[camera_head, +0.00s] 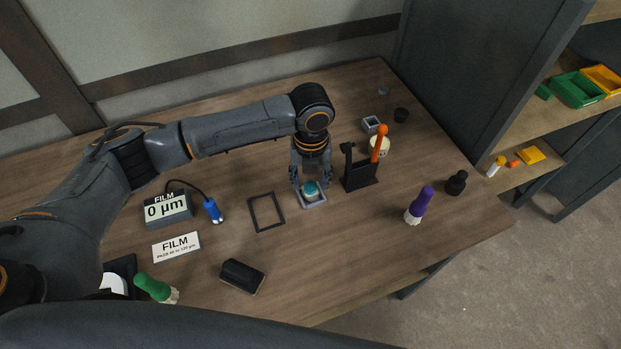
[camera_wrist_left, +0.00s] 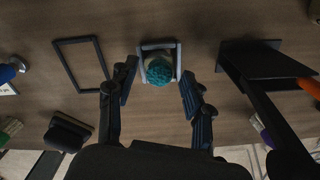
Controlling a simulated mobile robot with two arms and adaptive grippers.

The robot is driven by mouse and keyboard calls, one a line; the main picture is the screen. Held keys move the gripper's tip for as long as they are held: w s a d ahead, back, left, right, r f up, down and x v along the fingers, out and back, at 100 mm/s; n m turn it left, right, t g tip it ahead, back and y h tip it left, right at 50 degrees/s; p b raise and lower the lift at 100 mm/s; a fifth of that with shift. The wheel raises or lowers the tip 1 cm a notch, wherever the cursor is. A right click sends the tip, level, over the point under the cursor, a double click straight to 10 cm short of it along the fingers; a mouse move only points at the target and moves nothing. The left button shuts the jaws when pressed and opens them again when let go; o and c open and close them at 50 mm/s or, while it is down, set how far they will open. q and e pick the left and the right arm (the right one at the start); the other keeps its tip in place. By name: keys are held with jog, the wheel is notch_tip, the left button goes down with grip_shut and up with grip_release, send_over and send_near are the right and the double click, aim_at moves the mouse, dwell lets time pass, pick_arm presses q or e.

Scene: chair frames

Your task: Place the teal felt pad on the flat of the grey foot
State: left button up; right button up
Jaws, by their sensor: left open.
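A rounded teal piece, seemingly the felt pad (camera_head: 310,188), sits inside a small grey square holder (camera_head: 314,204) in the middle of the table. A paler part shows under it. In the left wrist view the teal piece (camera_wrist_left: 158,71) looks rough-textured, with the grey holder (camera_wrist_left: 157,45) around it. My left gripper (camera_head: 311,184) points down over it, fingers open, one on each side; the wrist view shows gaps between fingers and teal piece. I cannot make out the grey foot for certain; a similar grey square piece (camera_head: 371,123) stands further back. My right gripper is not in view.
A black stand (camera_head: 359,179) with an orange-handled tool (camera_head: 381,143) stands close right of the gripper. A flat black frame (camera_head: 266,212) lies to the left. A purple-handled brush (camera_head: 421,204), a black block (camera_head: 242,276) and a film gauge (camera_head: 167,209) stand around.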

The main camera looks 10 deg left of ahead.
aim_at(311, 185)
pick_arm(q)
notch_tip(311, 185, up, 12)
jog(key=b, duration=0.2)
